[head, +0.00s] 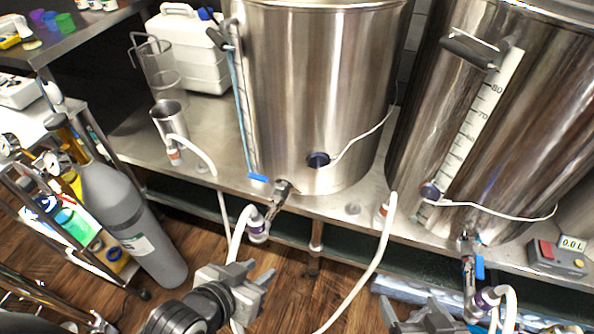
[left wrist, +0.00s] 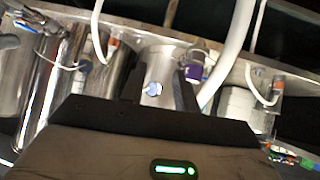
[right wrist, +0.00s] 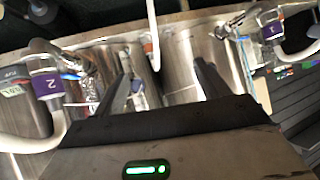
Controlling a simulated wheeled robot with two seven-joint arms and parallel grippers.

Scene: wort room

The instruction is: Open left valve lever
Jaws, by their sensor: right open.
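The left valve (head: 283,190) sits low on the front of the left steel kettle (head: 318,90). Its blue-ended lever (head: 258,178) points left, across the flow line. A white hose with a purple-labelled connector (head: 258,228) hangs from the valve. My left gripper (head: 254,272) is below and in front of the valve, apart from the lever, with a gap between its fingers and nothing clearly held. The purple connector also shows in the left wrist view (left wrist: 193,72). My right gripper (head: 415,312) is open and empty at the bottom edge, below the right kettle's valve.
The right kettle (head: 490,120) has its own valve with a blue lever (head: 479,266). A scale box (head: 557,257) stands at right. White hoses (head: 372,268) hang in front of the steel bench (head: 352,207). A grey gas cylinder (head: 130,220) stands at left.

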